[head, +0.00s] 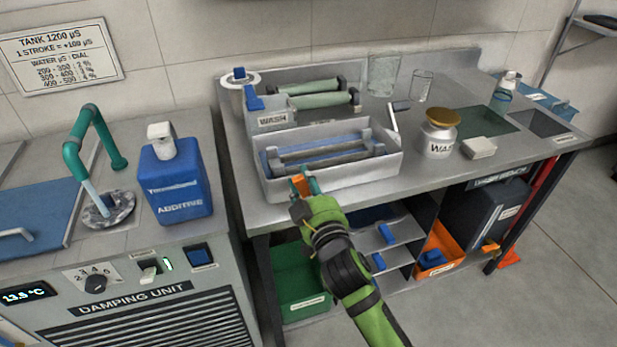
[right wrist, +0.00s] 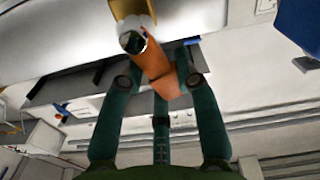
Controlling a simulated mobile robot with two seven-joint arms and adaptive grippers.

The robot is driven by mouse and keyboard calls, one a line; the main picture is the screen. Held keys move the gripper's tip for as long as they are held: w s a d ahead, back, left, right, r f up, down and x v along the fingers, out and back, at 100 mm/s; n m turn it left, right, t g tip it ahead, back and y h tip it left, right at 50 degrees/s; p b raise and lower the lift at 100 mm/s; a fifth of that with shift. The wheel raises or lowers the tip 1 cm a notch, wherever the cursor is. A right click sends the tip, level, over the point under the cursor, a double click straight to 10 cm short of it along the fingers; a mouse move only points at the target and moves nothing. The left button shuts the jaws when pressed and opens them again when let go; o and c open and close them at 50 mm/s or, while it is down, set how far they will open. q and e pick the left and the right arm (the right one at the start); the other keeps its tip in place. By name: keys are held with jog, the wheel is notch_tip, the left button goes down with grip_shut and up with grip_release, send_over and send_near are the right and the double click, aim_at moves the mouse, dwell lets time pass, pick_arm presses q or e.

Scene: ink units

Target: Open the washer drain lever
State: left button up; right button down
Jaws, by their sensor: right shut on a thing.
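The orange drain lever (head: 301,186) sits at the front wall of the white washer trough (head: 385,168). My right gripper (head: 305,186) is at that wall, shut on the lever. In the right wrist view the orange lever (right wrist: 158,68) lies between the teal fingers of my right gripper (right wrist: 156,82), slanting. A round metal end and a brass-coloured fitting (right wrist: 128,12) show above it. The fingers hide part of the lever in the head view. My left gripper is not in view.
The trough holds rollers (head: 325,152); a bin labelled WASH (head: 272,121) stands behind it. A brass-lidded jar (head: 438,142) and a white block (head: 480,148) stand to the right. A blue additive bottle (head: 178,180) stands left on the damping unit. A green crate (head: 300,275) sits below.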

jog(key=n, duration=0.1)
jog(key=a+n, duration=0.1)
jog(key=shift+s+n+p, duration=0.15)
jog(key=shift+n+p, duration=0.15)
jog(key=shift+p, duration=0.1)
jog(key=shift+s+a+f+n+p, duration=0.15)
jog(key=shift+a+f+n, duration=0.1)
jog(key=shift+n, duration=0.55)
jog(key=shift+a+f+n+p, duration=0.1)
jog(key=shift+a+n+p, duration=0.1)
jog(key=shift+n, duration=0.6)
jog(key=c, duration=0.9)
grip_release()
jog(key=shift+f, duration=0.1)
jog(key=shift+s, duration=0.25)
jog(key=v, duration=1.1)
jog(key=shift+s+d, duration=0.15)
jog(key=shift+s, duration=0.05)
